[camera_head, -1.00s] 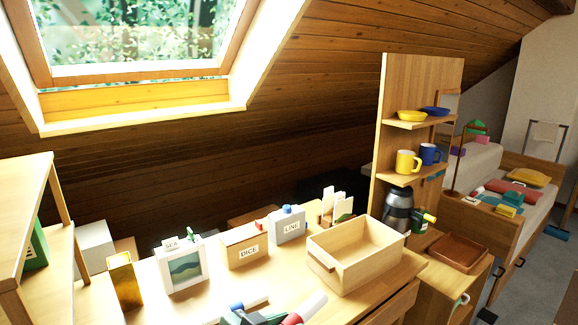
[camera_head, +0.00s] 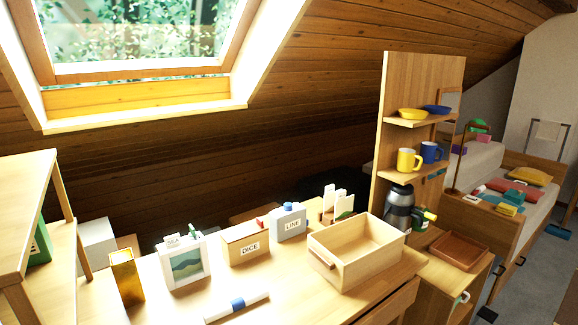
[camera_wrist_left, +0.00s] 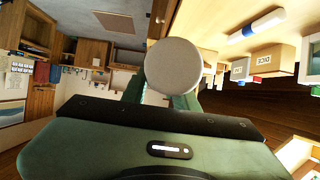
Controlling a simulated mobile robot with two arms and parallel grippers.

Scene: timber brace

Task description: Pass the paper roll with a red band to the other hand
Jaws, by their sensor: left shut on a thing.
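In the left wrist view, the round pale end of a roll (camera_wrist_left: 173,66) faces the camera. My left gripper (camera_wrist_left: 158,96), with green fingers, is shut on it. Its band is hidden from this side, but a roll with a red end was at my gripper in the earlier head view. Neither gripper shows in the head view now. A white paper roll with a blue band (camera_head: 237,305) lies on the wooden desk (camera_head: 290,290); it also shows in the left wrist view (camera_wrist_left: 256,25). My right gripper is in neither view.
On the desk stand a SEA picture frame (camera_head: 185,265), a DICE box (camera_head: 245,245), a LINE box (camera_head: 289,224), a gold box (camera_head: 126,277) and an open wooden box (camera_head: 345,270). A shelf with mugs (camera_head: 395,150) rises behind. The desk front around the blue-banded roll is clear.

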